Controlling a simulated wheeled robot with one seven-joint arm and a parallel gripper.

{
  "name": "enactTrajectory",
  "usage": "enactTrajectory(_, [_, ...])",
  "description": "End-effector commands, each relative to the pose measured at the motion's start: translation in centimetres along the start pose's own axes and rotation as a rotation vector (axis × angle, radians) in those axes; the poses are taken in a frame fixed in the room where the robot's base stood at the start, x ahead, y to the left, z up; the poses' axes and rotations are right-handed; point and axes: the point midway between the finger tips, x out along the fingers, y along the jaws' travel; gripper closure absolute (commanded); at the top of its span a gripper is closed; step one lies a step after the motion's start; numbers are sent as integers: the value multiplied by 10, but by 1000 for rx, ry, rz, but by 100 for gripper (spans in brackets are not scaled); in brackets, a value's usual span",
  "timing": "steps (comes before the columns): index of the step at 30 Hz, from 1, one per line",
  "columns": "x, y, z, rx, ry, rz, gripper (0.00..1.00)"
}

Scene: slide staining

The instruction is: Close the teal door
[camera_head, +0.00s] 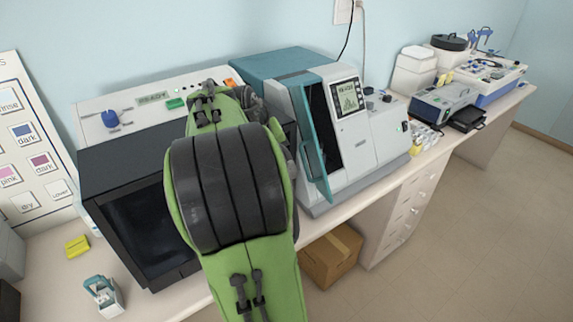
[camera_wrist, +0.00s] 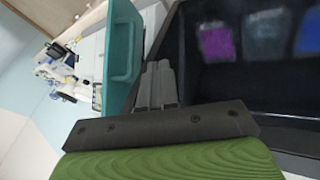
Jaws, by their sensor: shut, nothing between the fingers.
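The teal door (camera_head: 313,138) stands open on the front of a white machine with a teal top (camera_head: 283,62). A dark opening shows behind the door in the head view. The door also fills the upper middle of the wrist view as a teal panel with a raised rim (camera_wrist: 124,62). My gripper (camera_wrist: 158,70) is shut and empty, its fingers close to the door's right side in that view. I cannot tell whether they touch it. In the head view my green arm hides the gripper.
A black-fronted machine (camera_head: 125,165) stands close on the left of my arm. Small equipment (camera_head: 445,100) fills the counter to the right. A teal-and-white dispenser (camera_head: 103,294) and a yellow block (camera_head: 77,246) lie at the front left. A cardboard box (camera_head: 331,256) is under the counter.

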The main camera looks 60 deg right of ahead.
Motion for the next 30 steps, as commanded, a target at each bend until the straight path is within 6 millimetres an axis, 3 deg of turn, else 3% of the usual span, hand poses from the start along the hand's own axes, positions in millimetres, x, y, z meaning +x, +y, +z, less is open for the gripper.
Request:
enactTrajectory(1, [14,0,3,1,-7,2,100])
enactTrajectory(10, [80,-1,2,0,-7,-1,100])
enactTrajectory(18, [91,34,-2,1,-2,-2,100])
enactTrajectory(30, [93,36,-2,-2,0,-4,100])
